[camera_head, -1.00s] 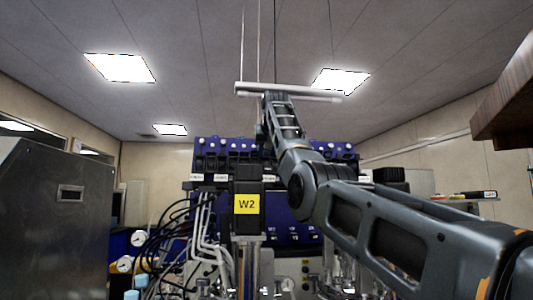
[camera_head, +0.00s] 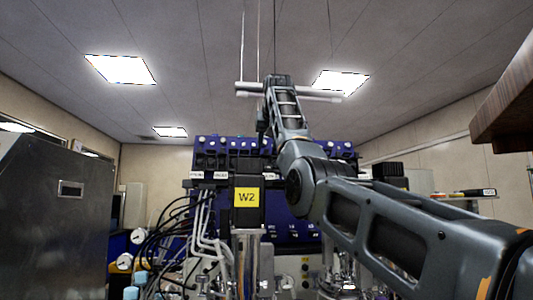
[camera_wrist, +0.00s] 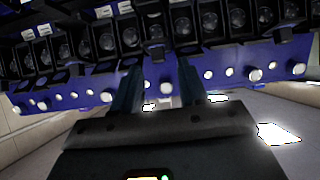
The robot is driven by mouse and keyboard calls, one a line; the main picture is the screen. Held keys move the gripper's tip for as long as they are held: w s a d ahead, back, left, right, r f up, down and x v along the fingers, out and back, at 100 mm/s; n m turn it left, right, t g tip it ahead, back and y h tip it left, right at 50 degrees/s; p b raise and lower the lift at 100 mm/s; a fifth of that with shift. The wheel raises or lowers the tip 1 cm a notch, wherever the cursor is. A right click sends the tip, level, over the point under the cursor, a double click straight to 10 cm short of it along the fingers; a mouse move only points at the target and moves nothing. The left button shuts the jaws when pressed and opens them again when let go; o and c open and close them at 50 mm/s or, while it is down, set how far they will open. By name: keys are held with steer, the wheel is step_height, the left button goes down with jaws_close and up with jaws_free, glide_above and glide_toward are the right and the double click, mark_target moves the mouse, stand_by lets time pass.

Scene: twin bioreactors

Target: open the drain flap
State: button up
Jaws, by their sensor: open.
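I cannot make out a drain flap in either view. I cannot tell how far off the panel is.
A dark metal cabinet (camera_head: 65,205) stands close on the left. A brown wooden edge (camera_head: 505,100) juts in at upper right. Cables and white hoses (camera_head: 205,245) hang left of the W2 unit. A horizontal ceiling bar (camera_head: 310,95) passes behind my arm.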

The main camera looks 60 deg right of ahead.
steer(key=shift+b+v, duration=0.35)
steer(key=shift+v, duration=1.35)
